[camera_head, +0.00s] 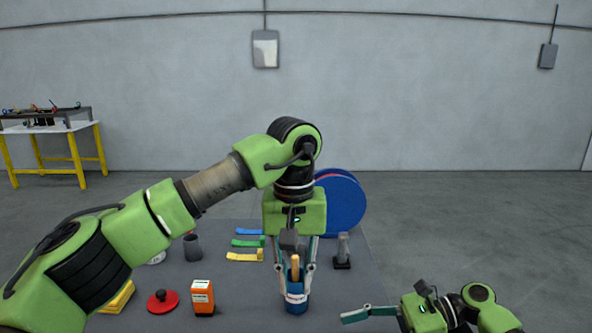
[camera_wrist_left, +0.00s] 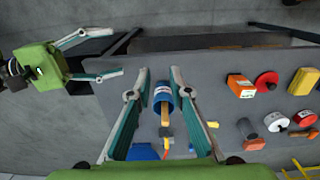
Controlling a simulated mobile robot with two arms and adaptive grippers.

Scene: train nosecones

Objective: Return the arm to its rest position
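My left arm reaches in from the left in the head view.
The grey tabletop (camera_head: 240,290) also bears an orange box (camera_head: 203,297), a red disc-shaped item (camera_head: 162,301), a grey cylinder (camera_head: 193,247), coloured brackets (camera_head: 245,256) and a grey post (camera_head: 343,250). A big blue disc (camera_head: 343,205) stands behind. A yellow-legged table (camera_head: 75,155) is far left.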

